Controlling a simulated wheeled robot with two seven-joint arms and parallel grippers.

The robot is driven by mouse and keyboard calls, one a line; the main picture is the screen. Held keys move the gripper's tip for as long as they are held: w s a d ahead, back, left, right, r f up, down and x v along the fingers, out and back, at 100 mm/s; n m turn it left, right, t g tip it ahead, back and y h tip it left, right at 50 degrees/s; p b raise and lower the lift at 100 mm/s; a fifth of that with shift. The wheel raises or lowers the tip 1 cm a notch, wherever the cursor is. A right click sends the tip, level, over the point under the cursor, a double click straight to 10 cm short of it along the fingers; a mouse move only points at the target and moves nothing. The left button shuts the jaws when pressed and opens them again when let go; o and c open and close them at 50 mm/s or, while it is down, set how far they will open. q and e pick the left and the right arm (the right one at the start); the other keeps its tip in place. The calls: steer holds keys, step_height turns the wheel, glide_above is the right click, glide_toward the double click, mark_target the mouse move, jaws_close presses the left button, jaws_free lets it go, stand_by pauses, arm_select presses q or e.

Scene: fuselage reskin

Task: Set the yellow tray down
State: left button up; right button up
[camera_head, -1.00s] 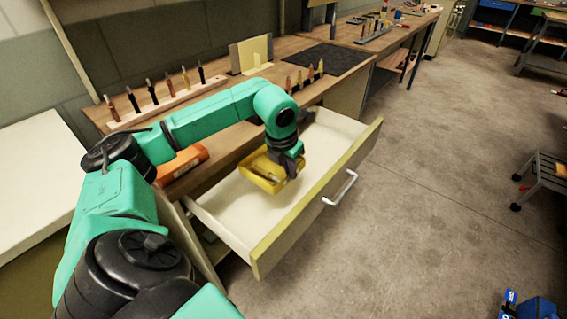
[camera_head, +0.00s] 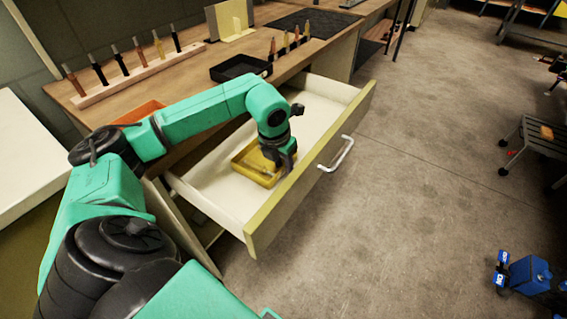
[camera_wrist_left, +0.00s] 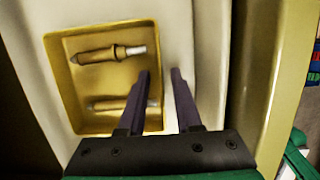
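The yellow tray (camera_head: 254,165) sits in the open drawer, apparently flat on its pale floor. In the left wrist view the tray (camera_wrist_left: 100,84) holds two brown pointed tools with metal ends, an upper one (camera_wrist_left: 110,53) and a lower one (camera_wrist_left: 115,104). My left gripper (camera_wrist_left: 160,72) is over the tray's right-hand wall, one finger inside and one outside, with gaps visible beside the wall. It looks open. In the head view the gripper (camera_head: 286,164) points down at the tray's right side and hides part of it. My right gripper is not in view.
The drawer's front panel (camera_head: 310,175) with its metal handle (camera_head: 338,156) stands close to the gripper. On the bench are a black tray (camera_head: 240,67), an orange bin (camera_head: 140,112) and a rack (camera_head: 140,75) of several tools. The drawer's far end is clear.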

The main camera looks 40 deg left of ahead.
arm_select(q)
steer(key=shift+r+p, duration=0.3)
steer(key=shift+r, duration=0.05)
steer(key=v, duration=1.1)
steer(key=shift+s+r+p, duration=0.15)
steer(key=shift+r+p, duration=0.15)
steer(key=shift+r, duration=0.05)
steer(key=shift+d, duration=0.1)
